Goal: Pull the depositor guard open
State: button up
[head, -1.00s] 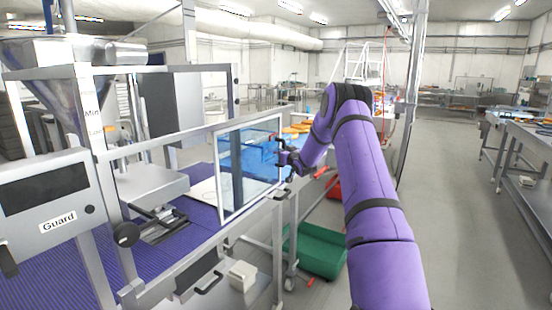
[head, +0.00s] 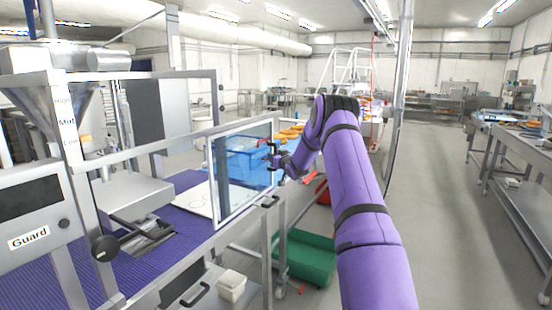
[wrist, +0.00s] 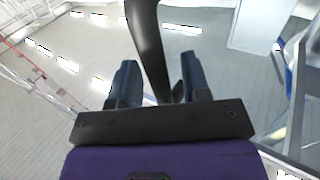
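The depositor guard (head: 243,190) is a clear panel in a pale frame, standing upright at the right end of the machine's front rail in the head view. Its dark handle (wrist: 148,40) runs between my fingers in the wrist view. My gripper (head: 275,157) is at the guard's right edge in the head view. In the wrist view my gripper's two fingers (wrist: 160,75) stand apart on either side of the handle, with gaps showing. I cannot tell whether either finger touches it.
The depositor's purple belt (head: 60,270) lies left of the guard. A blue crate (head: 245,155) shows behind the panel. A green crate (head: 305,262) sits on the floor below my arm. The aisle floor (head: 440,220) to the right is clear; a steel table (head: 520,150) stands beyond it.

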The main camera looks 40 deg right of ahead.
jog(key=v, duration=1)
jog(key=shift+s, duration=0.4)
jog(key=s+a+r+g, duration=0.2)
jog(key=a+r+g, duration=0.1)
jog(key=a+r, duration=0.95)
jog(key=s+a+r+g, duration=0.1)
jog(key=s+a+r, duration=0.25)
jog(key=a, duration=0.35)
jog(key=s+a+r+g, duration=0.2)
jog(key=s+a+r, duration=0.1)
jog(key=s+a, duration=0.3)
jog(key=s+a+n+g+y, duration=0.1)
jog(key=s+a+g, duration=0.1)
jog(key=s+a, duration=0.4)
jog(key=s+a+f+g+y, duration=0.1)
jog(key=s+a, duration=0.6)
jog(key=s, duration=0.9)
jog(key=s+a+f+n+g+y, duration=0.1)
jog(key=s+a+g+y, duration=0.1)
jog(key=s+a, duration=0.4)
jog(key=s+g, duration=0.1)
jog(key=s, duration=0.4)
jog(key=shift+s+a+n, duration=0.25)
jog(key=shift+s+n, duration=0.05)
